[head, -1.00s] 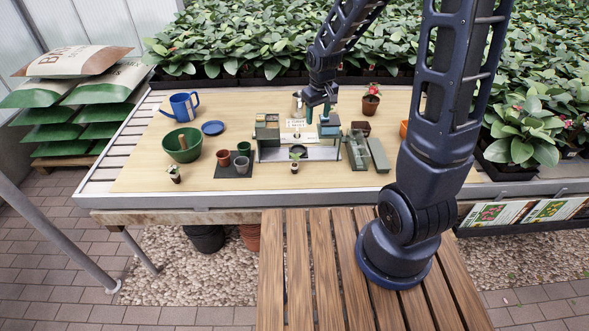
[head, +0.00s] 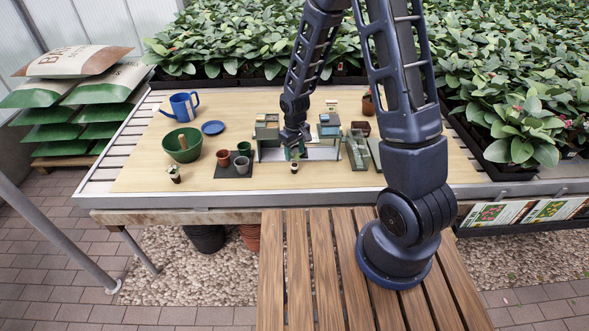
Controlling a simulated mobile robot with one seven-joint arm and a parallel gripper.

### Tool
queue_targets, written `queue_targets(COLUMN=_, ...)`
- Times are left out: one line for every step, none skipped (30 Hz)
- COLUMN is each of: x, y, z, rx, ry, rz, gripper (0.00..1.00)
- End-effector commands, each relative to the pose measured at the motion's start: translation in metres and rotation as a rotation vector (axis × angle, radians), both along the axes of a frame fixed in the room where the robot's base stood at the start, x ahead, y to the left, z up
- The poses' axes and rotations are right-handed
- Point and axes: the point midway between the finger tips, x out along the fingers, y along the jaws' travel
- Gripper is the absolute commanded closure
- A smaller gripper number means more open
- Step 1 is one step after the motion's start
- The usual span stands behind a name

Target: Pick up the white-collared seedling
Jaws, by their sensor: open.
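A small seedling in a dark pot (head: 294,168) stands at the front of the table, in front of the grey bench organiser. A pale patch shows at its top, but it is too small to be sure that this is a white collar. A second small potted seedling (head: 174,176) stands further left, also with pale and green parts on top. My gripper (head: 296,151) is open and points down just above the middle seedling. The gripper and wrist hide part of the organiser behind. I cannot tell whether the fingers reach around the seedling.
The organiser (head: 325,153) stands close behind my gripper. The table's front left is mostly clear.

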Motion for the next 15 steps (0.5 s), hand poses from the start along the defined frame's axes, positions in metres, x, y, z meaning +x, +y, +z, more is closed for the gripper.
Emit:
queue_targets(x=0.000, y=0.000, z=-0.006, rx=-0.001, ry=0.002, rz=0.000, gripper=0.48)
queue_targets(x=0.000, y=0.000, z=-0.009, rx=-0.001, ry=0.002, rz=0.000, gripper=0.48)
queue_targets(x=0.000, y=0.000, z=-0.012, rx=-0.001, ry=0.001, rz=-0.001, gripper=0.48)
queue_targets(x=0.000, y=0.000, z=-0.014, rx=-0.001, ry=0.001, rz=-0.001, gripper=0.48)
queue_targets(x=0.000, y=0.000, z=-0.016, rx=-0.001, ry=0.001, rz=-0.001, gripper=0.48)
queue_targets(x=0.000, y=0.000, z=-0.017, rx=-0.001, ry=0.001, rz=-0.001, gripper=0.48)
queue_targets(x=0.000, y=0.000, z=-0.018, rx=0.000, ry=0.000, rz=-0.001, gripper=0.48)
queue_targets(x=0.000, y=0.000, z=-0.019, rx=0.000, ry=0.000, rz=-0.001, gripper=0.48)
queue_targets(x=0.000, y=0.000, z=-0.020, rx=0.000, ry=0.000, rz=0.000, gripper=0.48)
queue_targets(x=-0.001, y=0.000, z=-0.021, rx=0.000, ry=0.000, rz=0.000, gripper=0.48)
queue_targets(x=-0.001, y=0.000, z=-0.023, rx=-0.001, ry=0.001, rz=0.000, gripper=0.48)
queue_targets(x=-0.002, y=0.000, z=-0.027, rx=-0.001, ry=0.001, rz=0.000, gripper=0.48)
queue_targets(x=-0.003, y=0.000, z=-0.030, rx=-0.001, ry=0.002, rz=0.001, gripper=0.48)
queue_targets(x=-0.004, y=0.001, z=-0.033, rx=-0.002, ry=0.002, rz=0.001, gripper=0.48)
queue_targets(x=-0.005, y=0.001, z=-0.039, rx=-0.002, ry=0.002, rz=0.002, gripper=0.48)
